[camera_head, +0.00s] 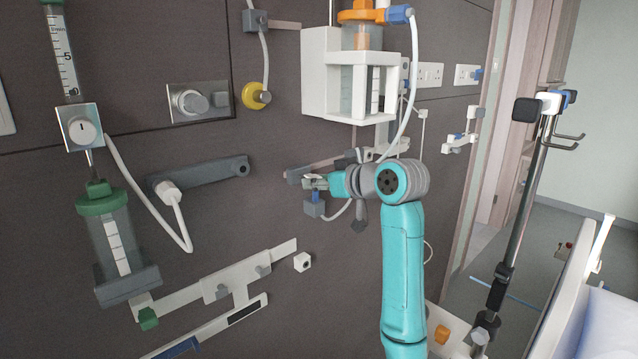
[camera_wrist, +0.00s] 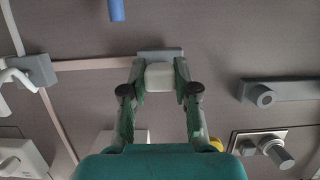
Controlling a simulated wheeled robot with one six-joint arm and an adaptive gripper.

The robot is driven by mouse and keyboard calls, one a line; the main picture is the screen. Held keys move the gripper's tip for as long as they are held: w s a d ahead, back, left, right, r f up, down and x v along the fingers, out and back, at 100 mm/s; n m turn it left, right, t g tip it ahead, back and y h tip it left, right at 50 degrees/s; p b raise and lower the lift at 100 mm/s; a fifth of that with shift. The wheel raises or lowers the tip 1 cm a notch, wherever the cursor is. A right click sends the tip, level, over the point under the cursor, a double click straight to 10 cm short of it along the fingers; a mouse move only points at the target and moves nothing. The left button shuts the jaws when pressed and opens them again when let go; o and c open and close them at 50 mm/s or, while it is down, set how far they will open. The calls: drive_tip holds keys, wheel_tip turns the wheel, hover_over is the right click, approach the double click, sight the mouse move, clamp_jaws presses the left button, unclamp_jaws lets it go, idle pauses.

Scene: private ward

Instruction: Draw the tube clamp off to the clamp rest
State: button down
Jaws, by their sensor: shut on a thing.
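My gripper (camera_wrist: 160,92) is shut on a small pale block, which I take to be the tube clamp (camera_wrist: 160,76). The block sits between both fingertips. A grey block (camera_wrist: 160,54) lies just beyond it, against or very near it; I cannot tell whether they touch. In the head view my gripper (camera_head: 316,184) is at the wall, left of the teal arm, and the clamp is mostly hidden by the fingers. A grey bar with a dark round end (camera_head: 202,172) is on the wall to the left; I cannot tell whether it is the clamp rest.
A white-framed suction jar (camera_head: 345,85) hangs just above my gripper, with a white tube (camera_head: 409,110) looping down beside my arm. A grey and blue fitting (camera_head: 314,207) is close below the gripper.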

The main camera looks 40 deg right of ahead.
drive_tip(key=shift+w, duration=0.75)
drive_tip(key=shift+w, duration=0.2)
drive_tip(key=c, duration=0.8)
unclamp_jaws()
drive_tip(key=shift+s, duration=0.1)
drive_tip(key=v, duration=1)
drive_tip(key=f+v, duration=0.1)
drive_tip(key=v, duration=0.4)
drive_tip(key=shift+s, duration=0.55)
drive_tip(key=shift+a, duration=0.1)
